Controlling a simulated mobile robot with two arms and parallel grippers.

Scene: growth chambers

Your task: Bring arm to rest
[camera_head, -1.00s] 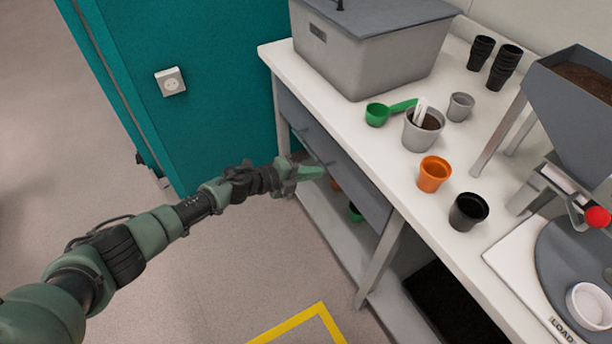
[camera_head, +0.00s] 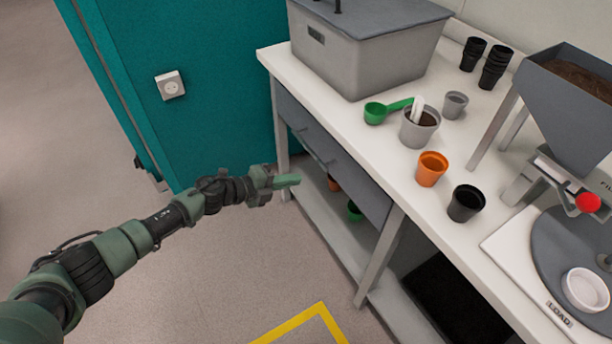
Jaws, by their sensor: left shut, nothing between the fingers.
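My left arm comes in from the lower left of the head view and reaches toward the bench. Its gripper (camera_head: 284,181) is shut and empty. It hangs in front of the bench's left front leg, lower in the picture than the worktop, and appears apart from the bench. My right gripper is not in view.
The white bench (camera_head: 405,179) holds a grey lidded bin (camera_head: 372,62), a green scoop (camera_head: 376,112), a grey pot with soil (camera_head: 418,130), an orange pot (camera_head: 431,169), a black pot (camera_head: 465,204) and a soil hopper (camera_head: 570,120). Floor (camera_head: 240,270) is open below my arm.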

